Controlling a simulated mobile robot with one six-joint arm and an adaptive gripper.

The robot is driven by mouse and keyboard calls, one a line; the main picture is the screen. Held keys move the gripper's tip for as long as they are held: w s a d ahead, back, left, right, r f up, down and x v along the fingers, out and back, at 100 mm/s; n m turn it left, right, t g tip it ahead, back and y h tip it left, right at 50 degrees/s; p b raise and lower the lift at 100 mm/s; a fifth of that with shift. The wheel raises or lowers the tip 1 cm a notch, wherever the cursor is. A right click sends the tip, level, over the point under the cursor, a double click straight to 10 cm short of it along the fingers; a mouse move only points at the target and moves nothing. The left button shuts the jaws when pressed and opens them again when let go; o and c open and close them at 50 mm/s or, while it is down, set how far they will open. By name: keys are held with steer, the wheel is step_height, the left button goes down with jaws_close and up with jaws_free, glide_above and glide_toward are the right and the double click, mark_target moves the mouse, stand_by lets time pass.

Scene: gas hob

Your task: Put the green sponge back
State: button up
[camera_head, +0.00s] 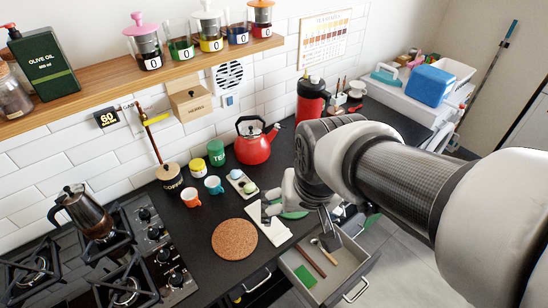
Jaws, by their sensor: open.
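A flat green block (305,275), which looks like the green sponge, lies in the open grey drawer (347,285) beside utensils. Another green item (294,214) shows partly behind my gripper; the arm hides most of it, so I cannot tell what it is. My gripper (296,212) is open, over the front edge of the dark counter, up and left of the flat green block and apart from it. The fingertips are hard to make out against the drawer and counter.
A cork mat (235,239) and a white board (269,225) lie on the counter near the drawer. A red kettle (253,147), cups and a small tray (241,184) stand behind. The gas hob (155,233) is at the left, with a moka pot (84,213).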

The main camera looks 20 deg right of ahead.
steer(key=s+a+r+n+t, duration=0.1)
steer(key=s+a+r+n, duration=0.1)
steer(key=s, duration=0.5)
step_height(320, 180, up, 2)
steer(key=shift+s+r+n, duration=0.2)
steer(key=shift+s+n, duration=0.2)
steer(key=shift+n, duration=0.2)
